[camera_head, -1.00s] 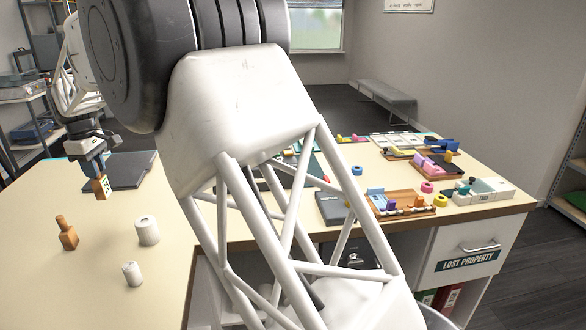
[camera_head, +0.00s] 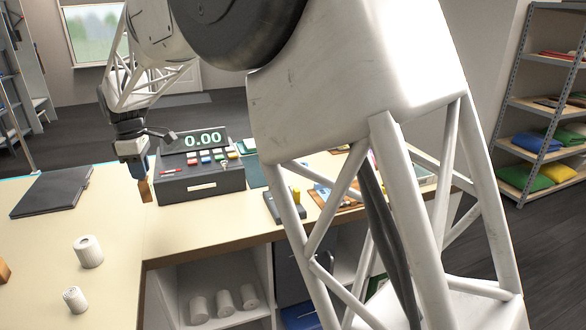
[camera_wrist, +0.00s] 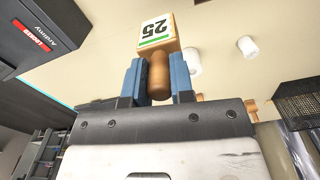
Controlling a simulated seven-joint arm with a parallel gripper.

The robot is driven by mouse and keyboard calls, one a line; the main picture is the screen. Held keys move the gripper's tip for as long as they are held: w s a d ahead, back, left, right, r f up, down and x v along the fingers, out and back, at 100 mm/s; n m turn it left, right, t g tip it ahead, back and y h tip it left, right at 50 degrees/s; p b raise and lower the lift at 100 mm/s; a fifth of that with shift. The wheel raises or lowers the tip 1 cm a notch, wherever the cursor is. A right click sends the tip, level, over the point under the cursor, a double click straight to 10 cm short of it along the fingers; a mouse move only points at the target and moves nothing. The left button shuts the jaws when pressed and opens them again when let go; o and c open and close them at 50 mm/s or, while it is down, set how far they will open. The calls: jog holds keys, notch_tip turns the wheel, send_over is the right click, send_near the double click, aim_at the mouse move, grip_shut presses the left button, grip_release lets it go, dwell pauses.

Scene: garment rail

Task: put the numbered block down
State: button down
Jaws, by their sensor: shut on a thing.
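My gripper (camera_head: 134,165) is shut on the round wooden handle of the numbered block (camera_head: 145,190). The block is in front of the cash register's left end in the head view, over the cream counter (camera_head: 110,225). In the wrist view the two blue fingers of my gripper (camera_wrist: 159,78) stand either side of the handle. The block (camera_wrist: 174,44) sticks out past the fingertips, and its white label reads 25, upside down. I cannot tell whether the block touches the counter.
The cash register (camera_head: 200,182), showing 0.00, stands close right of the block. A dark folder (camera_head: 52,190) lies to the left. Two white rolls (camera_head: 88,251) (camera_head: 75,299) stand nearer. A wooden piece (camera_head: 4,270) is at the left edge. The counter between them is clear.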

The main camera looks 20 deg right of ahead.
jog(key=s+d, duration=0.2)
jog(key=d, duration=0.6)
notch_tip(320, 180, down, 10)
jog(key=shift+a, duration=0.3)
jog(key=shift+w, duration=0.15)
jog(key=w+a, duration=0.2)
jog(key=w, duration=0.5)
jog(key=w+a+f, duration=0.1)
jog(key=w+a, duration=0.1)
jog(key=w, duration=0.6)
jog(key=shift+a+f, duration=0.3)
jog(key=shift+a, duration=0.05)
jog(key=shift+w+f, duration=0.1)
jog(key=shift+f, duration=1.65)
jog(key=shift+f, duration=0.15)
